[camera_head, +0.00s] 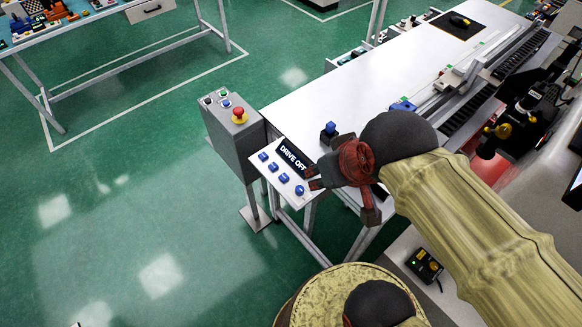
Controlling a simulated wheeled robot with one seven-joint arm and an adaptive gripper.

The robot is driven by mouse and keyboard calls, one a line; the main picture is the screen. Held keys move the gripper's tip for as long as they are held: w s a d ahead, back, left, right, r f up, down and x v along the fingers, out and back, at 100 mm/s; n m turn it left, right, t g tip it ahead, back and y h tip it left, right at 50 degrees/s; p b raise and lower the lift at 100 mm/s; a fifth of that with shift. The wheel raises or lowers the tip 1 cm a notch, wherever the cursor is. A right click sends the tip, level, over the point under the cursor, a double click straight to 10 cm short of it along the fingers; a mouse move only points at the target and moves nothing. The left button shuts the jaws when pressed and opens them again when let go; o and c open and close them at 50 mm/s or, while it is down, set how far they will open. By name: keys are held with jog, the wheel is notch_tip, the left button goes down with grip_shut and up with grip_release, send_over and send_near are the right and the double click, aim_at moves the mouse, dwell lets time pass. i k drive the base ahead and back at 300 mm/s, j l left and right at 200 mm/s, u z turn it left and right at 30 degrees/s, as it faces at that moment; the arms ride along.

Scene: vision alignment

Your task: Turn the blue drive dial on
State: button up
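A tilted white control panel (277,187) stands at the front left corner of the workbench. Its black display (294,158) reads "DRIVE OFF". Several small blue controls sit in a row on the panel; the lowest one, a round blue dial (299,190), is closest to my gripper. I cannot read any labels or the dial's setting. My gripper (313,178) reaches in from the right over the panel's right edge. Its two dark fingertips are apart with nothing visible between them, just right of the round dial and not visibly touching it.
A grey pedestal box (232,136) with a red emergency button (239,115) stands left of the panel. A blue knob (329,129) stands on the white workbench (345,85) behind my gripper. Green floor is free at left.

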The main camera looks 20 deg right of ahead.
aim_at(299, 191)
jog(key=k, duration=1)
jog(key=l+u, duration=0.05)
jog(key=l, duration=0.05)
